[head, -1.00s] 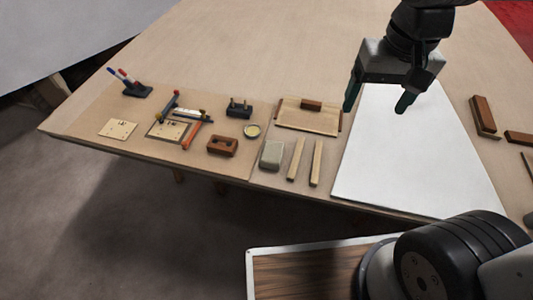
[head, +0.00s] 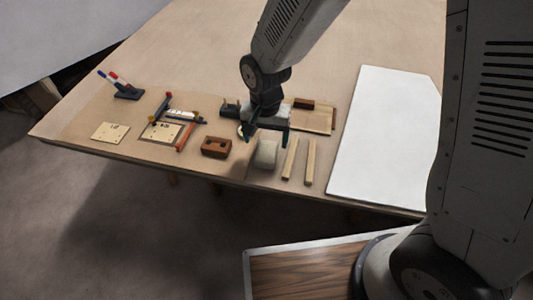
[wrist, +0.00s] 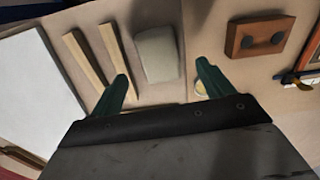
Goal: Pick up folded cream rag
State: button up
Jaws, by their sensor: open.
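The folded cream rag (head: 265,154) is a small pale, rounded block lying on the table near its front edge. It also shows in the wrist view (wrist: 158,55), beyond and between the two green fingertips. My gripper (head: 264,133) is open and empty, above the table just behind the rag. In the wrist view the open fingers (wrist: 163,78) stand to either side of the rag's line, apart from it. The rag is in full view in the wrist view; the head view shows most of it.
Two wooden strips (head: 289,157) lie right of the rag, and a brown block with two dark holes or knobs (head: 216,147) lies left. A wooden board (head: 318,117) is behind. A large white sheet (head: 375,135) lies to the right. A tin is partly hidden by my gripper.

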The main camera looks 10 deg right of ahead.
aim_at(266, 151)
notch_tip(266, 151, down, 5)
jog(key=c, duration=1.1)
